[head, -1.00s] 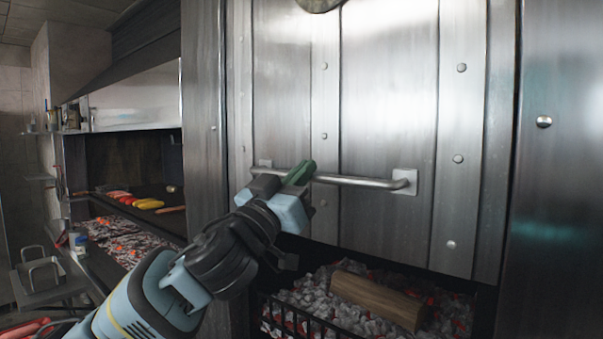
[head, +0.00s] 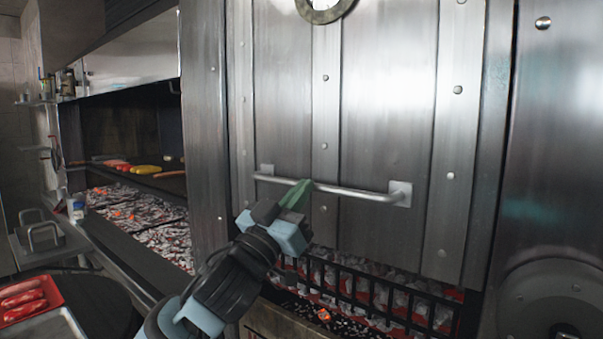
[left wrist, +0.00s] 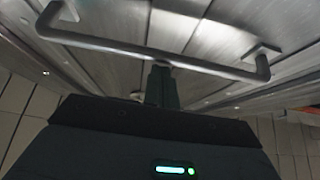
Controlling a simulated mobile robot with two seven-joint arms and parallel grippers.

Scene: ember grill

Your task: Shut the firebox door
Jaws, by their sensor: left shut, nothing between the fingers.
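The firebox door (head: 385,120) is a riveted steel panel filling the middle of the head view. Its horizontal bar handle (head: 350,192) runs across its lower part; the handle also shows in the left wrist view (left wrist: 110,47). Glowing coals show in a gap below the door's lower edge, behind a black grate (head: 380,294). My left gripper (head: 297,194) is shut and empty. Its green fingertips are at the handle bar, left of its middle, and appear to touch it. In the left wrist view the closed fingers (left wrist: 158,86) reach up to the bar. My right gripper is not in view.
A round gauge (head: 325,8) sits at the door's top. On the left, food lies on a shelf above a coal bed (head: 150,228). A red tray (head: 28,300) stands at the lower left. A steel round fitting (head: 550,300) is at the lower right.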

